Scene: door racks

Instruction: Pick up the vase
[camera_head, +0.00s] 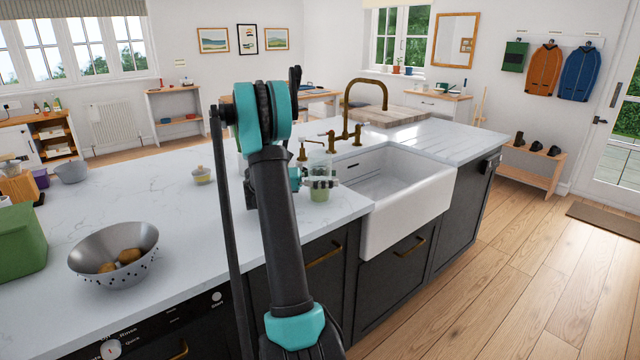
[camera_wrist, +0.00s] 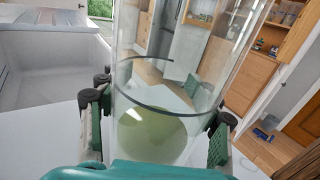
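The vase is a clear glass cylinder with a green lower part. In the wrist view the vase (camera_wrist: 160,110) stands between the two fingers of my gripper (camera_wrist: 160,130), one dark green pad close at each side. I cannot tell whether both pads press on the glass. In the head view the vase (camera_head: 319,192) is on the white countertop near the sink's left corner. My gripper (camera_head: 318,182) is level with its upper part, and my arm hides some of the gripper.
A white sink (camera_head: 405,205) with a brass tap (camera_head: 348,105) is just right of the vase. A grey colander (camera_head: 115,255) and a green bin (camera_head: 18,245) are at the far left. The counter between is clear.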

